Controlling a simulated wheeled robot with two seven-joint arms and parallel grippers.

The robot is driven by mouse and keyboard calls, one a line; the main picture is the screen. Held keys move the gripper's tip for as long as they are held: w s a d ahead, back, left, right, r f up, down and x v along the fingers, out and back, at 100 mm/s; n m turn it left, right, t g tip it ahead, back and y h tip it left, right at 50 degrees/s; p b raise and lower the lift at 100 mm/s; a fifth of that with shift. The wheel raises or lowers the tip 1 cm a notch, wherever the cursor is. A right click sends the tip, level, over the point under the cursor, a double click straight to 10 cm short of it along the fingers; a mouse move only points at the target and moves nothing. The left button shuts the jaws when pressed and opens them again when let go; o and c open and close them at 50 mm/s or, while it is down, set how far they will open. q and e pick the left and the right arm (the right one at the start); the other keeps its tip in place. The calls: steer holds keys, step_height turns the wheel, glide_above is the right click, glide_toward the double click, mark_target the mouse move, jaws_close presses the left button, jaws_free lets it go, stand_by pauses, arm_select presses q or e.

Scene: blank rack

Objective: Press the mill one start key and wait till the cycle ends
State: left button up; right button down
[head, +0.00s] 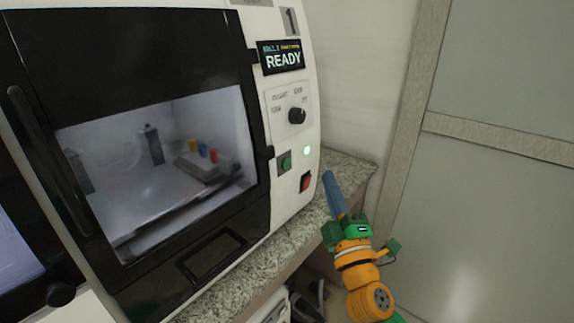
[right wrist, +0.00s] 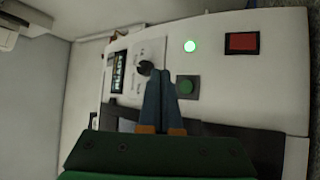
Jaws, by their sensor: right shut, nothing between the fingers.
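Mill one (head: 292,210) is a white machine marked with a 1, its dark-framed door closed. Its display (head: 282,58) reads READY. The green start key (head: 285,162) sits low on the front panel; it also shows in the right wrist view (right wrist: 187,87), just right of my fingertips. A green lamp (head: 307,150) is lit above it. My right gripper (head: 328,174) is shut and empty, its blue fingers to the right of the panel in the head view and apart from the key. My left gripper is not in view.
A red key (head: 305,182) is close to the green key. A black knob (head: 297,116) sits above them. Through the door window, small coloured parts (head: 202,150) show on a grey block. The granite counter (head: 345,172) is clear beside the mill. A grey panelled wall (head: 490,210) stands at right.

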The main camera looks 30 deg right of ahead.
mark_target(286, 164)
steer(key=w+a+b, duration=0.1)
steer(key=w+a, duration=0.2)
steer(key=w, duration=0.4)
steer(key=shift+f, duration=0.2)
stand_by(1.8)
steer(key=shift+w+a, duration=0.15)
steer(key=shift+w, duration=0.2)
